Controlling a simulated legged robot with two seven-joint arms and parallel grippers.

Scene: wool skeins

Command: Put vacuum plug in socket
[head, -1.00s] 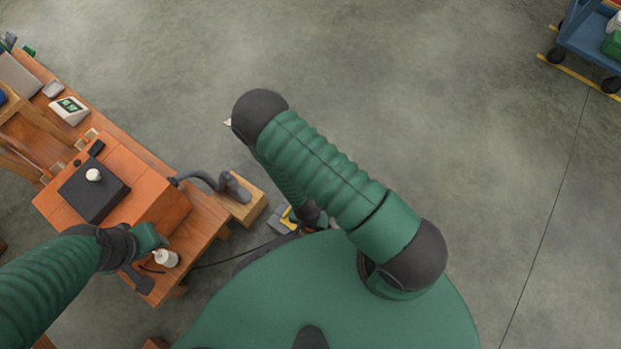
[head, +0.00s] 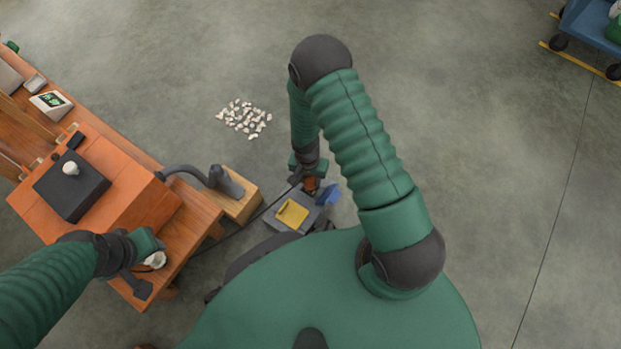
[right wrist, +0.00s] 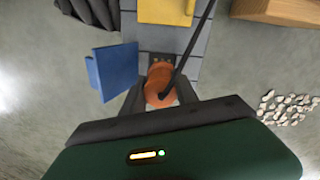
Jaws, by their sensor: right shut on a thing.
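An orange plug (head: 311,184) is held in my right gripper (head: 311,182), which is shut on it. In the right wrist view the plug (right wrist: 158,82) is between the fingers, with a black cable (right wrist: 181,55) rising from it. It is over a dark socket patch (right wrist: 160,58) on a grey box (right wrist: 192,68); I cannot tell whether it is seated. The grey box (head: 312,211) has a yellow lid (head: 291,214) and a blue flap (head: 328,194). My left gripper (head: 153,255) is by a white object (head: 155,262) at the table corner; its fingers are unclear.
White scraps (head: 244,117) lie on the floor beyond the grey box. A wooden block (head: 242,207) with a dark hose end stands beside the table (head: 190,238). The cable runs left towards the table. A blue cart (head: 590,35) is far right; the floor between is clear.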

